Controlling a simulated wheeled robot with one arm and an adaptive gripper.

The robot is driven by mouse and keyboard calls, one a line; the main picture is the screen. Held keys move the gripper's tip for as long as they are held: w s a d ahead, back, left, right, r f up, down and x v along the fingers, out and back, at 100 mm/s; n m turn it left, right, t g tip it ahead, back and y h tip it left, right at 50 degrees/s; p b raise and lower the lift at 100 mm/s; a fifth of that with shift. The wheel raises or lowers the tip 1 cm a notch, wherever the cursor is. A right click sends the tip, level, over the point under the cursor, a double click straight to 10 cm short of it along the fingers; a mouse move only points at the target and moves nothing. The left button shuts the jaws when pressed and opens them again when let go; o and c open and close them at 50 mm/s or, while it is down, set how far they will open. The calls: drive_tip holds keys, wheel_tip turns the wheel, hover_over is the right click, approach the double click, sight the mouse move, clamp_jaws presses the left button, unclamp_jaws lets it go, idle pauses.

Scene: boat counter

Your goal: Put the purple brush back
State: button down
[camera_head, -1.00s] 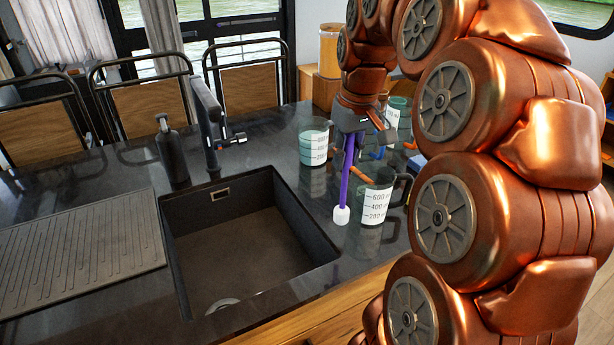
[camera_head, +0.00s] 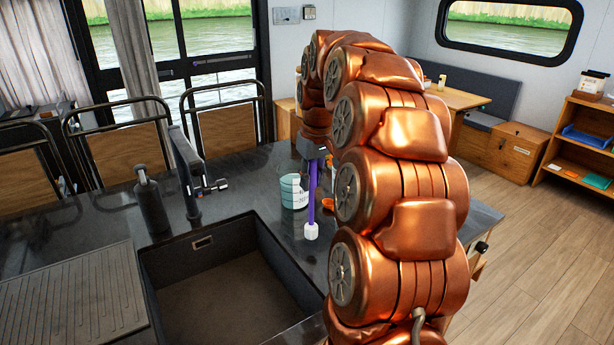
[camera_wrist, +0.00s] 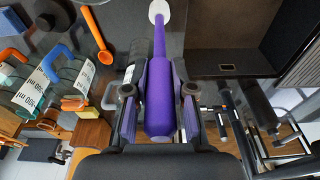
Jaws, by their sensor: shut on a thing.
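The purple brush (camera_head: 312,188) hangs upright from my gripper (camera_head: 313,152), with its white head (camera_head: 311,230) pointing down. It is above the dark counter to the right of the sink. In the wrist view the purple handle (camera_wrist: 159,97) lies between the two fingers of my gripper (camera_wrist: 159,105), which are shut on it. A teal measuring cup (camera_head: 293,191) stands on the counter just left of the brush in the head view. In the wrist view several measuring cups (camera_wrist: 30,88) with blue and orange handles show at the left. My arm hides the counter behind it.
The sink (camera_head: 215,270) is open and empty at the front. A black faucet (camera_head: 188,170) and a dark soap bottle (camera_head: 150,203) stand behind it. An orange spoon-like utensil (camera_wrist: 98,35) lies near the cups. Chairs (camera_head: 128,155) line the far side.

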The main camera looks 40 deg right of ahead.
drive_tip(key=w+d+f+p, duration=0.2)
drive_tip(key=w+f+p, duration=0.1)
drive_tip(key=w+f, duration=0.1)
drive_tip(key=shift+w+d, duration=0.4)
drive_tip(key=shift+w, duration=0.15)
idle(0.5)
drive_tip(key=shift+f, duration=0.15)
drive_tip(key=c, duration=1)
unclamp_jaws()
drive_tip(key=shift+s+a+r+b, duration=0.1)
drive_tip(key=shift+s+r+b, duration=0.3)
drive_tip(key=shift+r, duration=1.6)
drive_tip(key=shift+s+d+r+b, duration=0.15)
drive_tip(key=shift+r+b, duration=0.3)
drive_tip(key=shift+r, duration=1.6)
drive_tip(key=shift+s+a+r+b, duration=0.15)
drive_tip(key=shift+s+r+b, duration=0.25)
drive_tip(key=shift+r, duration=1.6)
